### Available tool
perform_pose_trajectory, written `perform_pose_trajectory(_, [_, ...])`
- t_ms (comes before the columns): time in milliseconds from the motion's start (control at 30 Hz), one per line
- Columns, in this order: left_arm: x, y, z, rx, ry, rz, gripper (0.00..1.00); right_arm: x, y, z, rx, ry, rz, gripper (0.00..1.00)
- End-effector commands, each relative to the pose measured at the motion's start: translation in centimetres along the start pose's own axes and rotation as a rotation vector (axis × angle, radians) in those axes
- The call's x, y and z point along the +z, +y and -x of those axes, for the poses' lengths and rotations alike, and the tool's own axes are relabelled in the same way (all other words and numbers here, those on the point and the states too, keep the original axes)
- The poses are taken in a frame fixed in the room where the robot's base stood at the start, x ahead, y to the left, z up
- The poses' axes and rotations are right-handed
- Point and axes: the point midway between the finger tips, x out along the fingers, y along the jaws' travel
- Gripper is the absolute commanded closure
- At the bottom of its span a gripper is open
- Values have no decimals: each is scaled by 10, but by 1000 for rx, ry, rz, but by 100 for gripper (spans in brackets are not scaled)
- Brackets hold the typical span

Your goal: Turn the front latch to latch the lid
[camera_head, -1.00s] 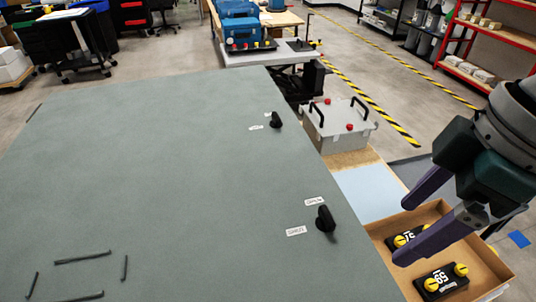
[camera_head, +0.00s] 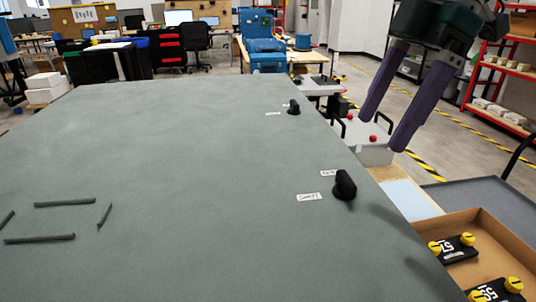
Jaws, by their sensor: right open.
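The large grey-green lid (camera_head: 180,180) fills the left and middle of the view. Two black latch knobs stand near its right edge: a near knob (camera_head: 345,186) and a far knob (camera_head: 294,107). Each has small white labels beside it; the near knob has an upper label (camera_head: 328,173) and a lower label (camera_head: 310,197), too small to read surely. My right gripper (camera_head: 383,131) is open and empty, its two purple fingers pointing down, beyond and right of the near knob and apart from it. My left gripper is out of view.
A cardboard box (camera_head: 483,228) with black, yellow-knobbed modules stands right of the lid. A grey case (camera_head: 372,152) with black handles and red buttons is behind the fingers. Dark raised strips (camera_head: 40,238) lie on the lid at left.

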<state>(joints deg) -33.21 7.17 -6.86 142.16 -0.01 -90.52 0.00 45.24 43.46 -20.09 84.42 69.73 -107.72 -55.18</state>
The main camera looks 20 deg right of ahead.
Motion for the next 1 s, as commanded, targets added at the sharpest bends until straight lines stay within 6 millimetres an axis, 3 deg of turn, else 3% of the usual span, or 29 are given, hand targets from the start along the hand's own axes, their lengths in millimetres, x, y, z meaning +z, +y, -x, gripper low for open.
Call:
perform_pose_trajectory(33, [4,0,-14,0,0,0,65,5,4,-4,4,11,7,12])
perform_pose_trajectory(133, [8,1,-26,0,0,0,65,9,8,2,6,36,29,12])
perform_pose_trajectory(333, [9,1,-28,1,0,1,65,10,10,3,3,59,48,12])
perform_pose_trajectory(733, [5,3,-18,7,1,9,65,5,9,-67,1,59,47,12])
perform_pose_trajectory(1000, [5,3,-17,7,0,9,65,4,10,-88,5,58,48,12])
